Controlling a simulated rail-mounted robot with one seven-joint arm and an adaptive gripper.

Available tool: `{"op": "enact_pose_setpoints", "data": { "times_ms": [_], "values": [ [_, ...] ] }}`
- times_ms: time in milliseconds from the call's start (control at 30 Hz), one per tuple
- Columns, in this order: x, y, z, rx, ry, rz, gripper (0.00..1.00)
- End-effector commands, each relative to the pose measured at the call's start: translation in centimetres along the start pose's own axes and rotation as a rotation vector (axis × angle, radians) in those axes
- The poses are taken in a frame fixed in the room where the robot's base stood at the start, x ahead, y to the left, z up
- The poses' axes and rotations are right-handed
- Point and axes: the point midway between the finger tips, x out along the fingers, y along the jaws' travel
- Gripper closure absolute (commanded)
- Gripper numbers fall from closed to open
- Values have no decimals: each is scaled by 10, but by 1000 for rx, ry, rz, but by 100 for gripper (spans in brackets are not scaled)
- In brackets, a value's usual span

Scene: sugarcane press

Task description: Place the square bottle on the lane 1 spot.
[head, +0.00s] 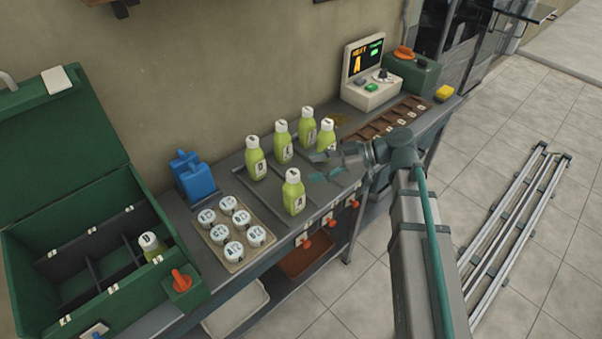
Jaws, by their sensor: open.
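Several green bottles with white caps stand upright on the grey counter: one at the left (256,163), one behind it (282,144), one further back (307,134), one near my gripper (326,138), and one at the front (293,195) with a dark letter label. Another bottle (153,250) stands inside the green crate. I cannot tell which is the square bottle. Metal dividers (271,192) mark lanes on the counter; the lane numbers are too small to read. My gripper (319,167) is open and empty, right of the front bottle; its arm hides part of the counter.
A screen device (371,88), a slotted brown rack (385,124) and a yellow sponge (444,93) are at the right. Orange knobs (306,247) line the front edge.

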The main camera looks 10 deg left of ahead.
Motion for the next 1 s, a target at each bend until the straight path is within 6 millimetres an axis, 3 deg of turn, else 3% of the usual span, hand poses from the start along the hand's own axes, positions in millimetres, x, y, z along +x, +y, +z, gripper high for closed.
{"op": "enact_pose_setpoints", "data": {
  "times_ms": [233, 467, 567, 667, 767, 1000],
  "values": [
    [-37, 1, 1, 1, 0, 1, 37],
    [-48, 0, 2, 7, -2, 0, 37],
    [-44, -1, 15, 50, -19, 2, 37],
    [-36, -5, 46, 154, -59, 8, 37],
    [-25, -13, 95, 316, -124, 22, 37],
    [2, -58, 231, 774, -335, 81, 37]
  ]
}}
